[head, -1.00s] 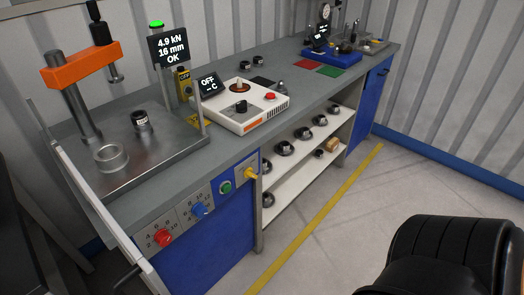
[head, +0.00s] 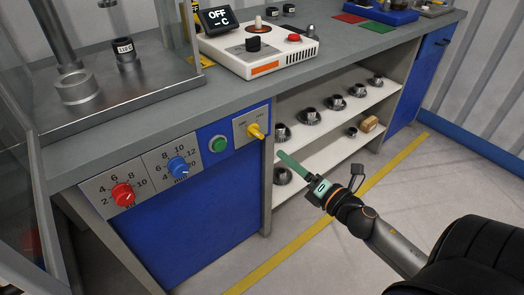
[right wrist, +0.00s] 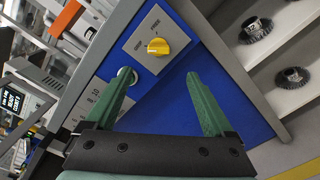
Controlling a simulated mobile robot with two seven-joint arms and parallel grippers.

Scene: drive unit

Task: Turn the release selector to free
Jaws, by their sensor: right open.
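The release selector is a yellow knob (head: 255,131) on a grey plate at the right end of the bench's front panel. My left gripper is not in view.
Left of the selector are a green button (head: 218,144), a blue dial (head: 178,167) and a red dial (head: 122,194). Shelves with several dark gear parts (head: 309,115) are to the right. A grey benchtop (head: 150,125) overhangs the panel. The floor in front is clear.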

